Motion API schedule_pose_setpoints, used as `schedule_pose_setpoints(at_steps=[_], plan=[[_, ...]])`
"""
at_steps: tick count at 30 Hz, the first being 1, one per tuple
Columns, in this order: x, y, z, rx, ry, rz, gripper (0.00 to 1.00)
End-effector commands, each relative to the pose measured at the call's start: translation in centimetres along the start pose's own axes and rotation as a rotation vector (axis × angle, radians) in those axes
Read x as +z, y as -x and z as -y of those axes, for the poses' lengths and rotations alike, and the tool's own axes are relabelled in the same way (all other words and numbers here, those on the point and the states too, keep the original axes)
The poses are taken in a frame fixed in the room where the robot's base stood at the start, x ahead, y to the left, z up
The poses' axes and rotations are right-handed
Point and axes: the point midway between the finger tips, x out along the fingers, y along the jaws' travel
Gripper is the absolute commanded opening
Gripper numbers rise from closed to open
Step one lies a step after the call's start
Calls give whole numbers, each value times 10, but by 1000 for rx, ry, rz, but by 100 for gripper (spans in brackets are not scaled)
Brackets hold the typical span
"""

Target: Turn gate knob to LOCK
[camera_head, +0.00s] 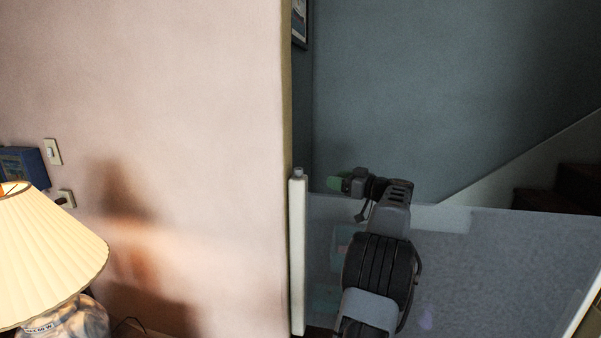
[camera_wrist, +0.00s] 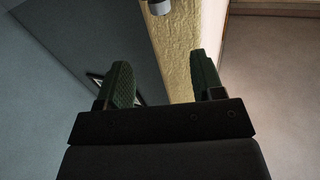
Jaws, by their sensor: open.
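The gate is a grey translucent panel (camera_head: 480,270) across the stair opening, with a white post (camera_head: 298,260) at its left end against the wall edge. A small grey knob (camera_head: 298,172) sits on top of the post. In the wrist view a grey cylinder, apparently the knob (camera_wrist: 160,7), shows at the top edge, beyond the fingertips and partly cut off. My gripper (camera_head: 338,183) is a little right of the knob and apart from it, with green finger pads. In the wrist view my gripper (camera_wrist: 162,72) is open with nothing between its fingers. No LOCK marking is readable.
The wall's end (camera_head: 286,120) stands just left of the post. A lamp with a pleated shade (camera_head: 50,235) is at the lower left. Stairs (camera_head: 565,190) rise behind the gate at right. The air above the gate looks clear.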

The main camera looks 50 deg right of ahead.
Motion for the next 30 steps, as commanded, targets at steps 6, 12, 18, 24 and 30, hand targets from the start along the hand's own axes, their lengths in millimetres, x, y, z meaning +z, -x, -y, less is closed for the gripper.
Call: schedule_pose_setpoints(at_steps=[6,12,18,24,30], plan=[[-1,-21,1,-7,31,2,61],[-2,-61,3,-9,29,3,61],[-2,-99,3,-10,29,4,61],[-1,-124,2,-8,29,4,61],[0,-137,2,-7,30,3,61]])
